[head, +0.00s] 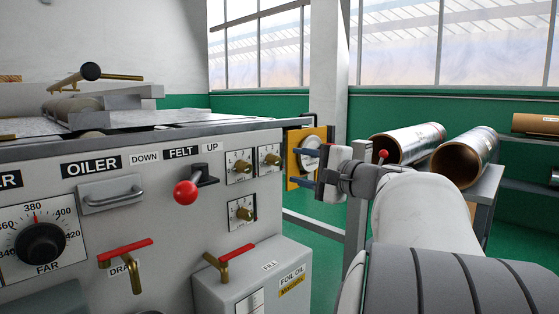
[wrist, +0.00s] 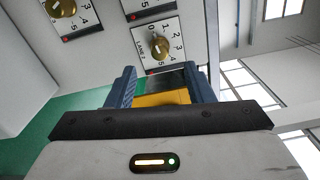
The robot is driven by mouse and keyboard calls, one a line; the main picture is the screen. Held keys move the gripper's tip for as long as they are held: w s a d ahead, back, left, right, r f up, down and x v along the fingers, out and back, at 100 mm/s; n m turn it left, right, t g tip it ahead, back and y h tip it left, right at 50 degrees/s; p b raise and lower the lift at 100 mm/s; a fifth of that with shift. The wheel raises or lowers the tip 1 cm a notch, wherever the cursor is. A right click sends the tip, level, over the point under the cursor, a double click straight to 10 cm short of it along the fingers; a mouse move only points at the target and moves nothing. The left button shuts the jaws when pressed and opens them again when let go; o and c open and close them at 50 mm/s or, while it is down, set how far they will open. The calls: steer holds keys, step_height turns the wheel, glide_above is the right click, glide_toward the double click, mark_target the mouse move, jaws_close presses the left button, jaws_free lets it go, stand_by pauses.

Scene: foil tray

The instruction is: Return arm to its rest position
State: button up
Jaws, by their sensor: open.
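My gripper (head: 300,168) is at the right end of the grey machine, with my white arm reaching in from the lower right. Its two blue fingers are apart with nothing between them. In the wrist view my gripper (wrist: 161,82) shows the same two blue fingers. A yellow plate (head: 320,140) with a pale round part stands behind the fingers in the head view. The yellow also shows between them in the wrist view (wrist: 162,99). I cannot tell whether the fingers touch it.
The machine's front panel (head: 150,230) carries dials, a red-knobbed lever (head: 186,192) and red-handled valves. A grey box (head: 250,280) stands below it. Rolls (head: 408,145) with brown cores lie on a stand (head: 488,190) behind my arm. Green floor shows between machine and stand.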

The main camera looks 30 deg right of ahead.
steer(key=shift+s+d, duration=0.15)
steer(key=shift+s, duration=0.45)
steer(key=s+a+n+g+p, duration=0.3)
steer(key=a+g+p, duration=0.2)
steer(key=a+p, duration=0.35)
steer(key=s+a+n+g+p, duration=0.2)
steer(key=a+n+g+p, duration=0.15)
steer(key=a+p, duration=0.5)
steer(key=s+a+r+n+g+h+p, duration=0.1)
steer(key=s+r+n+g+h+p, duration=0.1)
steer(key=s+p, duration=0.5)
steer(key=s+a+r+n+g+h+p, duration=0.1)
steer(key=s+n+g+h+p, duration=0.3)
steer(key=p, duration=0.7)
steer(key=s+r+n, duration=0.1)
steer(key=s+n, duration=0.1)
steer(key=n, duration=0.1)
steer(key=shift+s+p, duration=0.4)
